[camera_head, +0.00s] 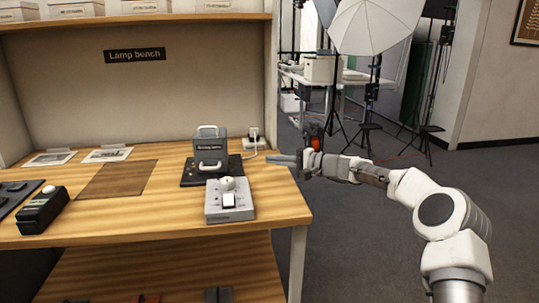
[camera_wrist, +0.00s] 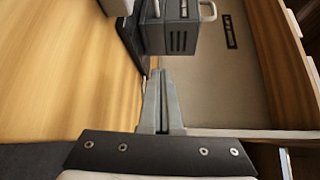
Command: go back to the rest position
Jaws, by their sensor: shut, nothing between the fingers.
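My gripper (camera_head: 284,159) is at the right end of the lamp bench (camera_head: 150,214), a little beyond its edge, fingers pointing left toward the bench. The fingers are shut and empty; the closed fingers also show in the wrist view (camera_wrist: 161,103). To the left of the fingertips stands a grey lamp unit with a handle on top (camera_head: 209,153), on a black base plate (camera_head: 190,177). The unit also shows at the top of the wrist view (camera_wrist: 182,38). My gripper touches none of these things in view.
A grey control box with a knob (camera_head: 230,204) sits at the bench's front right. A black device (camera_head: 40,212) lies at the left. A wall plug and cable (camera_head: 253,139) are behind the lamp unit. Light stands and an umbrella (camera_head: 372,25) stand at the back right; floor is clear beside the bench.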

